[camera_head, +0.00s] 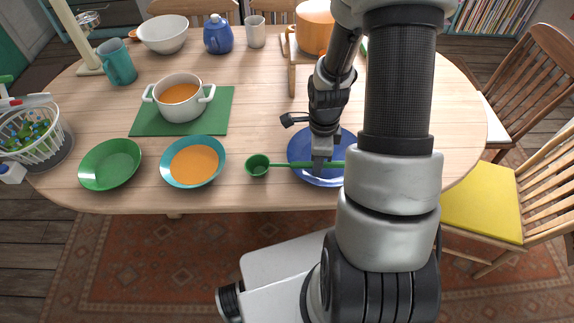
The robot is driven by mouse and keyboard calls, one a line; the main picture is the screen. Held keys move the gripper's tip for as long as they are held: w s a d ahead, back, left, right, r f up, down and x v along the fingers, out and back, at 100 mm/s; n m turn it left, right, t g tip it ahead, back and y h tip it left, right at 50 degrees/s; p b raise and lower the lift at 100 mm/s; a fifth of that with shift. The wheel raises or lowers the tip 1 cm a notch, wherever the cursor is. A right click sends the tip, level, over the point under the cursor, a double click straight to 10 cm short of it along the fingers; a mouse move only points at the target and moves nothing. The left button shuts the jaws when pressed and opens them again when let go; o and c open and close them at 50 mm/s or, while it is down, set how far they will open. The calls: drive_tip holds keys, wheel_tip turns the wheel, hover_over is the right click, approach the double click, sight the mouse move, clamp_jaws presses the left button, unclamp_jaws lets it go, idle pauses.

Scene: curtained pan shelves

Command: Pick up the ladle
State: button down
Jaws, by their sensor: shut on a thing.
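The green ladle has its round cup (257,165) to the left of the blue plate (303,150), and its straight handle (292,165) runs right across the plate. My gripper (318,168) points down over the plate and is shut on the ladle's handle. The handle's far right part is hidden behind my arm. I cannot tell whether the ladle touches the plate or is held just above it.
A teal bowl (193,162) with orange soup and a green bowl (110,164) stand to the left. A white pot (180,97) of soup sits on a green mat (222,110). An orange pot (313,26) stands behind my arm. The table middle is clear.

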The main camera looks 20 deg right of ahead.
drive_tip(key=shift+r, duration=0.15)
wheel_tip(320, 180, up, 10)
drive_tip(key=shift+f+p, duration=0.1)
drive_tip(key=shift+p, duration=0.6)
